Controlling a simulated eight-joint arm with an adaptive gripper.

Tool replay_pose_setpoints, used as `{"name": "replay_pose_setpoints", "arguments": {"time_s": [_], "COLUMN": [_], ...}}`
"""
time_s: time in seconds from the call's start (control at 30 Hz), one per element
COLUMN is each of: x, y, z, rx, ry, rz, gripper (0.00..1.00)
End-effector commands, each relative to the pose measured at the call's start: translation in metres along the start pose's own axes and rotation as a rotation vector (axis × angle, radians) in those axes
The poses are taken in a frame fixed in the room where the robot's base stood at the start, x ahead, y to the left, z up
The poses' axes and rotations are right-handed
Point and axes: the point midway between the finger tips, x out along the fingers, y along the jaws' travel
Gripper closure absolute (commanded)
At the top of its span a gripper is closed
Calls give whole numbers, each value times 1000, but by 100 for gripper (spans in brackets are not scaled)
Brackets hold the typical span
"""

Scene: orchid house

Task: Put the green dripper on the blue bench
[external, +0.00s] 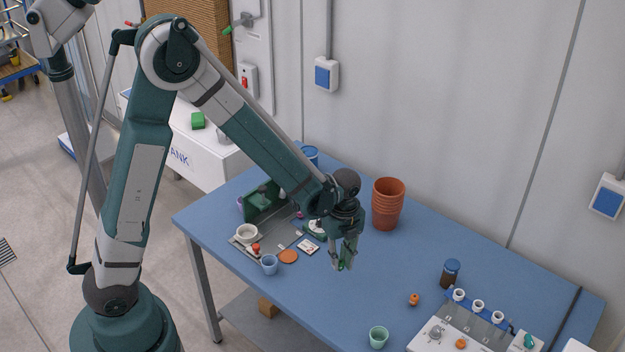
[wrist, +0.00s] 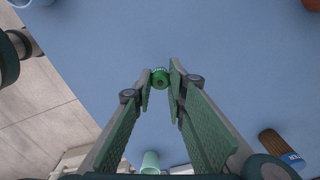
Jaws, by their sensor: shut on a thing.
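My gripper (external: 343,262) hangs over the middle of the blue bench (external: 390,265), fingers pointing down. In the wrist view the gripper (wrist: 160,80) is shut on the green dripper (wrist: 160,78), a small round green piece between the fingertips. In the external view the fingers mostly hide the dripper. The bare blue bench top (wrist: 230,70) fills most of the wrist view behind it. The dripper looks to be above the bench top, but I cannot tell the exact gap.
Stacked terracotta pots (external: 388,205) stand behind my gripper. A blue cup (external: 269,264), orange disc (external: 288,256) and card (external: 308,247) lie left. A brown bottle (external: 449,276), orange piece (external: 414,299) and mint cup (external: 378,338) stand right. Bench around the gripper is clear.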

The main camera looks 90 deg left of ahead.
Motion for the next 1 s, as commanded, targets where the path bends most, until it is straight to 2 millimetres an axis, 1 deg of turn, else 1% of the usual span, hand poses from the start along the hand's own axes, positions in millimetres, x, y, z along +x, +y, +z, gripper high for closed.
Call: {"name": "replay_pose_setpoints", "arguments": {"time_s": [0.03, 0.2, 0.3, 0.83, 0.87, 0.9, 0.97, 1.0], "x": [6, 22, 28, 34, 34, 33, 33, 33], "y": [0, -1, 0, 0, 0, 0, 0, 0], "z": [0, 0, 0, 0, 0, 0, 0, 0], "rx": [0, 0, 0, 0, 0, 0, 0, 0], "ry": [0, 0, 0, 0, 0, 0, 0, 0], "rz": [0, 0, 0, 0, 0, 0, 0, 0], "gripper": [91, 91, 91, 91, 83, 78, 70, 70]}}
